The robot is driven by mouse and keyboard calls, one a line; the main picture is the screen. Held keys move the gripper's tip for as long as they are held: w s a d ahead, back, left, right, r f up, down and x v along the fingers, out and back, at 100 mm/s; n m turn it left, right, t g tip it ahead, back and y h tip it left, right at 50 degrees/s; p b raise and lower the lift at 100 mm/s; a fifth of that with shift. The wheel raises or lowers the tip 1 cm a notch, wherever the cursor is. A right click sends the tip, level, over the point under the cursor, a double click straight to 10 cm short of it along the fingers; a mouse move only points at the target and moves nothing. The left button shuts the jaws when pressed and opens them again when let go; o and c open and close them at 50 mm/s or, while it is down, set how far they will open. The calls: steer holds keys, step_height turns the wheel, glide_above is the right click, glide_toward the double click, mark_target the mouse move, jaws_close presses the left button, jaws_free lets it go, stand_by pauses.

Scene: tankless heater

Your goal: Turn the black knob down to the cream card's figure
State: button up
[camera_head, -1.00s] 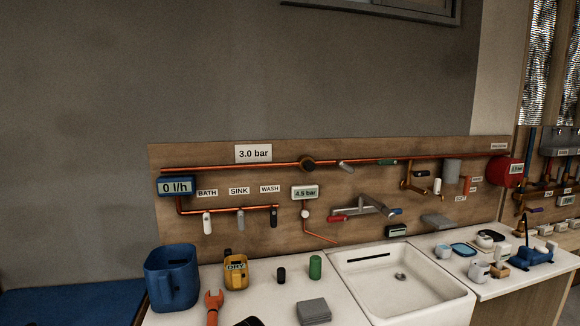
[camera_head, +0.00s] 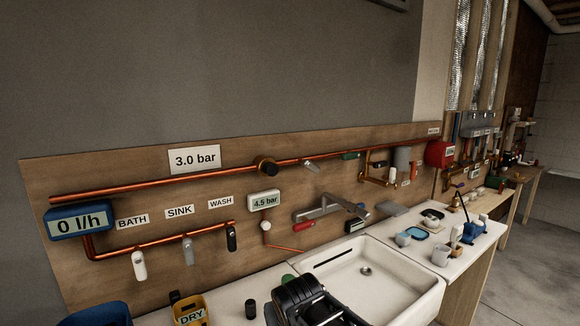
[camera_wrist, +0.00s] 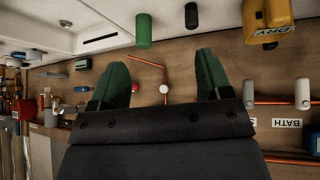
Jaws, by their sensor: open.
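The black knob (camera_head: 266,166) sits on the upper copper pipe of the wooden board. The cream card (camera_head: 194,158) above the pipe, left of the knob, reads 3.0 bar. A small display (camera_head: 264,200) below the knob reads 4.5 bar. My gripper shows in the wrist view (camera_wrist: 162,72), with two green fingers spread apart and nothing between them. The board and a thin copper pipe lie beyond the fingers. The black knob does not show in the wrist view. In the head view, my dark arm end is at the bottom, below and apart from the knob.
A blue display (camera_head: 79,220) reads 0 l/h. Labelled valves for bath, sink and wash hang below the pipe. A grey tap (camera_head: 325,207) projects over the white sink (camera_head: 400,281). A yellow meter (camera_head: 188,308) stands on the counter. The wall above the board is clear.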

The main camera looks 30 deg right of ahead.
steer(key=w+d+r+m+t+h+p, duration=0.1)
steer(key=w+d+r+t+p, duration=0.15)
steer(key=w+d+r, duration=0.35)
steer(key=w+d+r+t+h+p, duration=0.1)
steer(key=w+d+r+t, duration=0.25)
steer(key=w+r, duration=0.4)
steer(key=n+t+y+p, duration=0.3)
steer(key=n+t+y, duration=0.1)
steer(key=t+y, duration=0.1)
glide_toward(273, 171)
steer(key=shift+y, duration=0.3)
steer(key=w+p, duration=0.1)
steer(key=w, duration=0.2)
steer(key=w+p, duration=0.1)
steer(key=w, duration=0.6)
steer(key=shift+a+p, duration=0.3)
steer(key=shift+p, duration=0.1)
steer(key=shift+f, duration=0.1)
steer(key=shift+c, duration=0.4)
steer(key=c, duration=0.8)
steer(key=shift+c, duration=0.2)
